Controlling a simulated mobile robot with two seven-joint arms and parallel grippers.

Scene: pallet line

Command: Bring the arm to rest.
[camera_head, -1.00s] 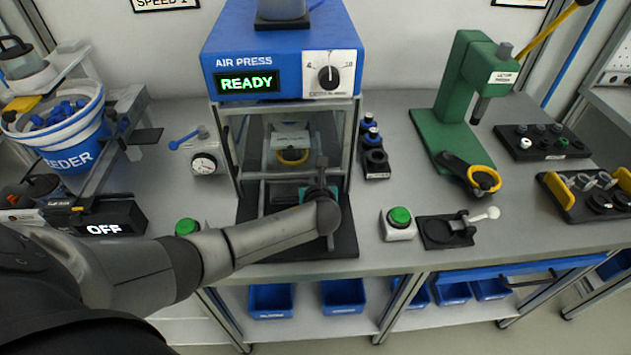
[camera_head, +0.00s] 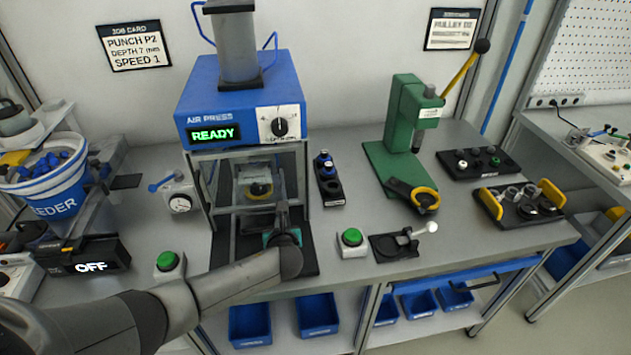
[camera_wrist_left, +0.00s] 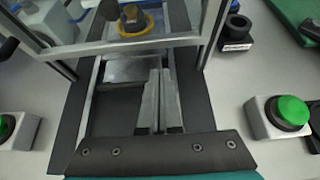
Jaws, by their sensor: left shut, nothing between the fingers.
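My left gripper (camera_head: 283,208) is at the front of the blue air press, above the press's dark base plate. My arm reaches in from the lower left of the head view. In the left wrist view the two fingers of my gripper (camera_wrist_left: 158,100) lie side by side, shut, with nothing between them. The air press (camera_head: 240,90) shows READY on its display. Its clear guard stands behind the gripper, with a yellow ring visible inside. Whether the fingers touch the base cannot be told. My right gripper is out of view.
Green push buttons stand left (camera_head: 167,262) and right (camera_head: 351,240) of the press base. A blue feeder bucket (camera_head: 50,190) is at the left. A green hand press (camera_head: 400,130) stands to the right. The bench front edge is close beneath my arm.

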